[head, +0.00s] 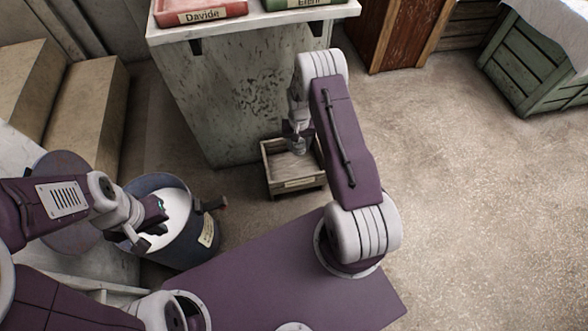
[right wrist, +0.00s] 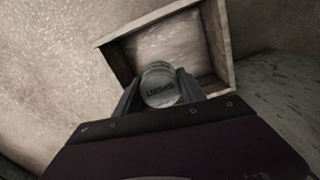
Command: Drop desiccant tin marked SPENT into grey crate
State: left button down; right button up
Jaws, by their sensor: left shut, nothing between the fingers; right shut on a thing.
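A pale round tin (right wrist: 160,92) shows in the right wrist view, with dark lettering on its end, upside down, that reads like SPENT. My right gripper (right wrist: 157,82) is shut on the tin, one finger on each side. Beyond the tin is the open, shallow grey wooden crate (right wrist: 117,66). In the head view the crate (head: 298,184) stands on the floor, with a label on its front. My right gripper (head: 299,146) is above it, pointing down; the tin is hard to make out there. My left gripper (head: 151,222) is shut and empty over a bucket.
The dark bucket (head: 205,249) with white contents and a label stands left of the crate. A tall plaster-stained stand (head: 240,110) rises behind the crate, with red (head: 200,10) and green labelled trays on top. A green crate (head: 535,70) is far right. Right floor is clear.

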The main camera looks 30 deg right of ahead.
notch_tip(320, 180, down, 6)
jog(key=b, duration=0.5)
jog(key=shift+b, duration=0.3)
jog(key=shift+r, duration=0.1)
jog(key=o, duration=1.5)
notch_tip(320, 180, up, 9)
jog(key=p, duration=0.6)
jog(key=shift+r+p, duration=0.15)
jog(key=shift+p, duration=0.2)
